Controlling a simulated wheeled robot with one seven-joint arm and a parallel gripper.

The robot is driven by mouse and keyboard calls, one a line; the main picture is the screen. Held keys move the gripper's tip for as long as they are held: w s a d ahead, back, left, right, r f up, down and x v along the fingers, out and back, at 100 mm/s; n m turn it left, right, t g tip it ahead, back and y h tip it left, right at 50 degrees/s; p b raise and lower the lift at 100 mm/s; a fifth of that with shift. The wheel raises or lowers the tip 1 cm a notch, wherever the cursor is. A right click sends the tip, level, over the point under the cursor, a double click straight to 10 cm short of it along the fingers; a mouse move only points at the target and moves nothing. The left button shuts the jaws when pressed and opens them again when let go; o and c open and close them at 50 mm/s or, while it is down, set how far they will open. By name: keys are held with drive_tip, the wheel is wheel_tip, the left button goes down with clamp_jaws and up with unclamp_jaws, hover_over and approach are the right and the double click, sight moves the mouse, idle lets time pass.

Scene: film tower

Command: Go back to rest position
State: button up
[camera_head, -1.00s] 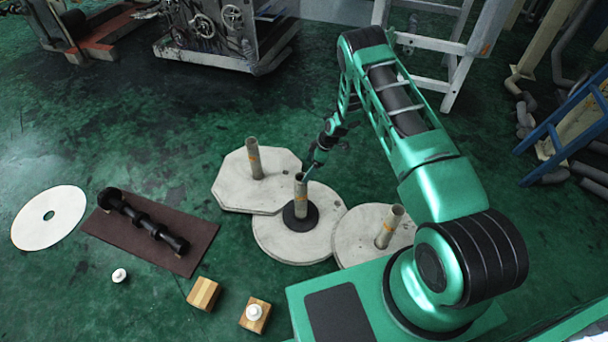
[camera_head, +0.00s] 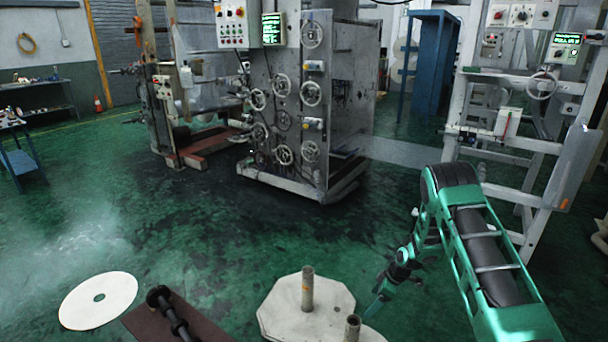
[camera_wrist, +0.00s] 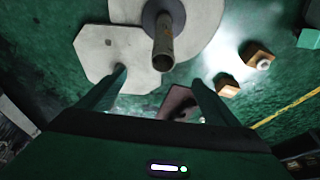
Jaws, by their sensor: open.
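My arm reaches down at the right in the head view, and my gripper (camera_head: 377,302) hangs beside the pale concrete bases. In the wrist view my gripper (camera_wrist: 155,88) has its two fingers well apart with nothing held between them. An octagonal base (camera_head: 280,318) with an upright post (camera_head: 308,288) stands left of the gripper. A second post (camera_head: 352,328) shows at the bottom edge of the head view. In the wrist view a post (camera_wrist: 163,48) with a dark ring (camera_wrist: 176,10) around its foot stands on a round base (camera_wrist: 205,18), beyond the fingertips.
A white disc (camera_head: 98,300) with a hole lies on the green floor. A dark shaft (camera_head: 172,312) lies on a brown mat (camera_head: 140,322). A large machine with handwheels (camera_head: 315,120) stands behind. A white frame (camera_head: 495,150) stands at the right. Small wooden blocks (camera_wrist: 228,86) show in the wrist view.

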drive_tip(key=s+d+r+m+h, duration=0.1)
drive_tip(key=s+d+r+m, duration=0.25)
drive_tip(key=r, duration=0.75)
drive_tip(key=s+d+r+m+h, duration=0.15)
drive_tip(key=s+d+r, duration=0.35)
drive_tip(key=r, duration=0.5)
drive_tip(key=s+d+r+m+h, duration=0.1)
drive_tip(key=s+d+r+m, duration=0.3)
drive_tip(key=r, duration=0.7)
drive_tip(key=s+r+m, duration=0.3)
drive_tip(key=s+r, duration=0.1)
drive_tip(key=s, duration=0.8)
drive_tip(key=s+r+m+g, duration=0.1)
drive_tip(key=s+r+m, duration=0.2)
drive_tip(key=s, duration=0.9)
drive_tip(key=s+r+m, duration=0.4)
drive_tip(key=s+r, duration=0.3)
drive_tip(key=s, duration=0.5)
drive_tip(key=shift+a+g, duration=0.3)
drive_tip(key=shift+a, duration=0.15)
